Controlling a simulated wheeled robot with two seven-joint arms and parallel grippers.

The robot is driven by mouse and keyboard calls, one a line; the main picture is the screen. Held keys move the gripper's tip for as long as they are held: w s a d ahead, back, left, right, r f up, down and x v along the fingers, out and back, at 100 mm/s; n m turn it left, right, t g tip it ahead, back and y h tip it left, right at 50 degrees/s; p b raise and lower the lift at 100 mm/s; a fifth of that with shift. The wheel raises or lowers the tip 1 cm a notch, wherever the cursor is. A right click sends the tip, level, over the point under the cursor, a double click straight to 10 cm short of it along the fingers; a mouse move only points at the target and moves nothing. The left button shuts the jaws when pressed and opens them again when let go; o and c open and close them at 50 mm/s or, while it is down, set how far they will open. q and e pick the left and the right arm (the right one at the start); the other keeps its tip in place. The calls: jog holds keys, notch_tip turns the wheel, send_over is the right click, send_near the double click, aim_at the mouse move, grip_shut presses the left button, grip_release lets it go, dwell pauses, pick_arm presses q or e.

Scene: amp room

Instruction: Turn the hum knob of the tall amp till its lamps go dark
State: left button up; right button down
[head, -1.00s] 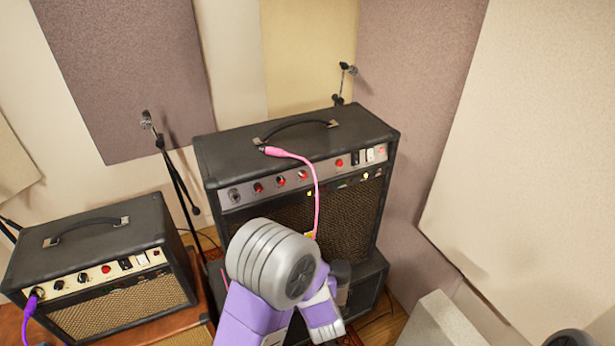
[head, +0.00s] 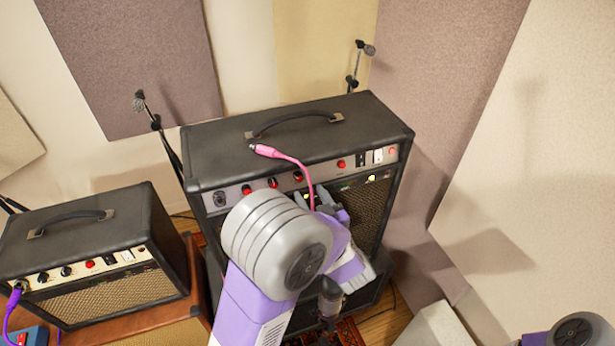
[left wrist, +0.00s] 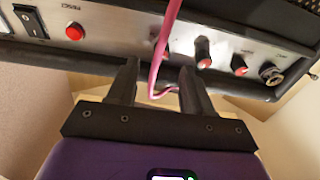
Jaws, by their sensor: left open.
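The tall amp (head: 290,130) stands at centre, a pink cable (head: 288,160) hanging over its front. I cannot read which is hum. A yellow lamp (head: 371,178) below the panel looks lit. My left gripper (head: 325,203) is just in front of the panel. In the left wrist view its jaws (left wrist: 159,75) are open, with the pink cable passing across the gap and no knob between them. My forearm hides part of the amp front. My right gripper is out of view.
A smaller amp (head: 85,250) with a purple cable (head: 13,300) stands at left. Microphone stands (head: 160,130) rise behind the tall amp. A dark cylindrical object (head: 330,297) is before its lower front. A pale block (head: 445,328) sits at lower right.

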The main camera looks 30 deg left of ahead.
aim_at(300, 179)
pick_arm(q)
jog(key=x, duration=0.5)
jog(key=shift+a, duration=0.25)
grip_shut()
jog(key=m+p, duration=0.1)
jog(key=p, duration=0.1)
jog(key=m+p, duration=0.2)
jog(key=shift+r+t+h, duration=0.2)
jog(key=shift+t+h, duration=0.1)
jog(key=shift+t, duration=0.1)
jog(key=shift+f+m+p, duration=0.15)
jog(key=shift+m+p, duration=0.35)
jog(key=shift+m, duration=0.5)
grip_release()
